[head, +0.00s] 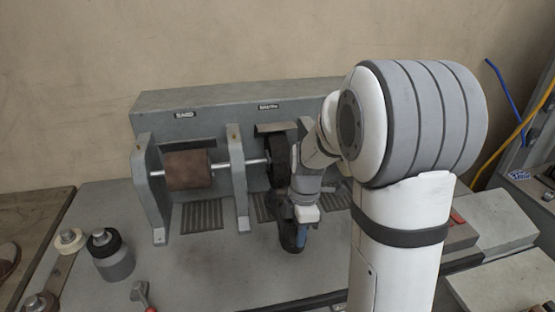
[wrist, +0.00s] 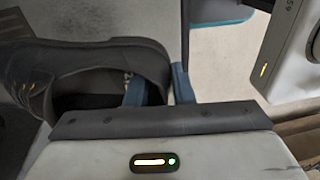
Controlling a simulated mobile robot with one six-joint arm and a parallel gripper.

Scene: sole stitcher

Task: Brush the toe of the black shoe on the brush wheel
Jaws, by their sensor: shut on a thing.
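The black shoe (wrist: 100,65) fills the left of the wrist view. My gripper (wrist: 157,90) is shut on its rear edge, with one blue finger inside the opening and the other outside. In the head view my gripper (head: 300,236) is in front of the machine, and the dark shoe (head: 286,222) shows beside it, partly hidden. The black brush wheel (head: 279,158) sits on the shaft under the right label, just above the shoe. I cannot tell whether the toe touches it.
A brown sanding drum (head: 188,169) is on the same shaft to the left. Grey upright brackets (head: 239,180) flank it. A dark-capped grey jar (head: 112,256) and a pale roll (head: 70,240) stand at the left. The bench front (head: 215,275) is mostly clear.

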